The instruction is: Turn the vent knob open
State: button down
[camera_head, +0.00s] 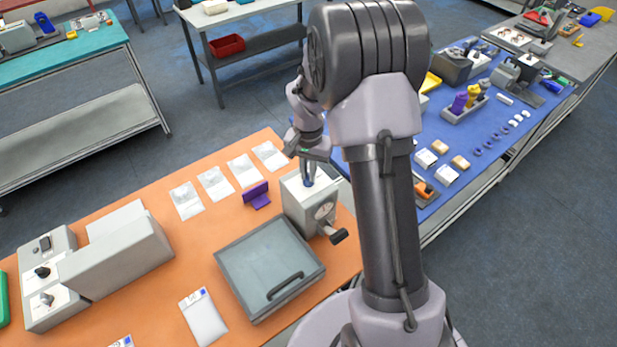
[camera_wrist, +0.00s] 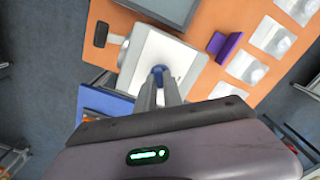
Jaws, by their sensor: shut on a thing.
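The vent knob appears to be the small blue knob (camera_head: 308,184) on the white top of a grey box (camera_head: 298,209). My gripper (camera_head: 309,177) reaches down to it from above and its fingers are shut on it. In the wrist view, the blue knob (camera_wrist: 158,69) shows at the tips of my gripper's two fingers (camera_wrist: 158,82), on the box's pale top (camera_wrist: 153,47). The fingers hide part of the knob, so its turn angle cannot be told.
The box has a round dial (camera_head: 323,211) and a dark-handled crank (camera_head: 338,236). A grey lidded case (camera_head: 250,250) stands to its left, and a purple stand (camera_head: 257,195) behind. Flat pouches (camera_head: 215,184) lie on the orange table (camera_head: 150,305). A blue table (camera_head: 400,208) adjoins at right.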

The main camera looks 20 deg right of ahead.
jog(key=m+b, duration=0.3)
jog(key=m, duration=0.1)
jog(key=shift+f, duration=0.1)
jog(key=shift+m+b, duration=0.85)
jog(key=shift+m, duration=0.75)
jog(key=c, duration=1.5)
grip_release()
notch_tip(320, 180, up, 18)
jog(key=p, duration=0.3)
jog(key=shift+f, duration=0.15)
